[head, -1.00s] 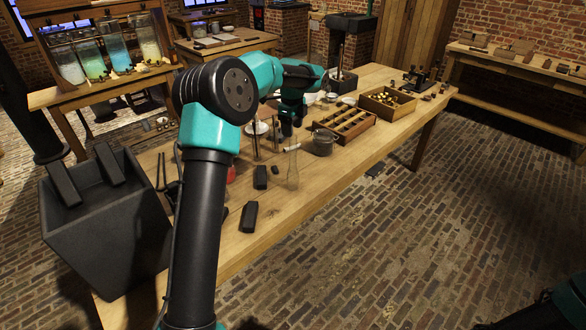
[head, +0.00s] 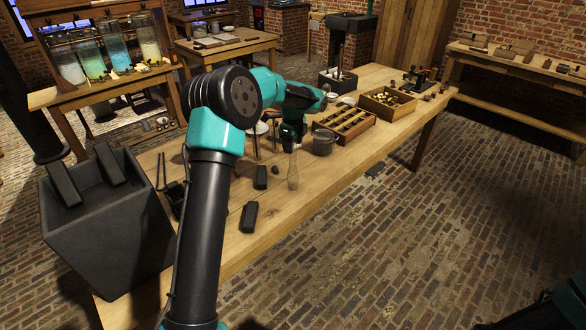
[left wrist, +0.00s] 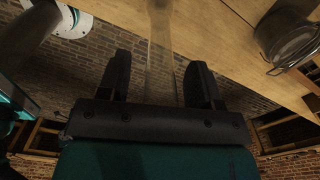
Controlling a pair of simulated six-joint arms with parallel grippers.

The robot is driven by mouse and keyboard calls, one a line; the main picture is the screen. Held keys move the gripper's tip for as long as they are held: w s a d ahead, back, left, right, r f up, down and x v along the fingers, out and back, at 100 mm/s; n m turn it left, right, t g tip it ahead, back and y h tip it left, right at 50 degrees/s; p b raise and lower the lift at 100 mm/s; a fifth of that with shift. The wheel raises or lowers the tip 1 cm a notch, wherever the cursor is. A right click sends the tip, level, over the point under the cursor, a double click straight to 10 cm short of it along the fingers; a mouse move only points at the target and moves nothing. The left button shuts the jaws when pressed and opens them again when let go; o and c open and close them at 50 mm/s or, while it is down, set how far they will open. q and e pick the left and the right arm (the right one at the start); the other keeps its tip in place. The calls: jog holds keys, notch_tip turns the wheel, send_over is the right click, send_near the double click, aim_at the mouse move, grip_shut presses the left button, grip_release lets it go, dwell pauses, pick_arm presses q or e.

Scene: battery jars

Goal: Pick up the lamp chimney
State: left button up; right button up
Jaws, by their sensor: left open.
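The lamp chimney (head: 293,172) is a clear, slender glass tube standing upright near the front edge of the wooden table. My left gripper (head: 292,143) is at the chimney's upper end in the head view, partly hiding it. In the left wrist view, the two dark fingers of this gripper (left wrist: 158,65) are spread apart. The faint glass of the chimney (left wrist: 162,45) shows between them, with a gap visible on each side. My right gripper is not in view.
A grey pot with a wire handle (head: 323,142) stands just right of the chimney. Dark blocks (head: 249,217) lie to its left and front. A wooden compartment tray (head: 346,122) and a box of small pieces (head: 388,103) are farther right. The table's front edge is close.

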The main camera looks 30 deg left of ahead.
pick_arm(q)
jog(key=shift+f, duration=0.15)
dwell(0.3)
jog(key=c, duration=1)
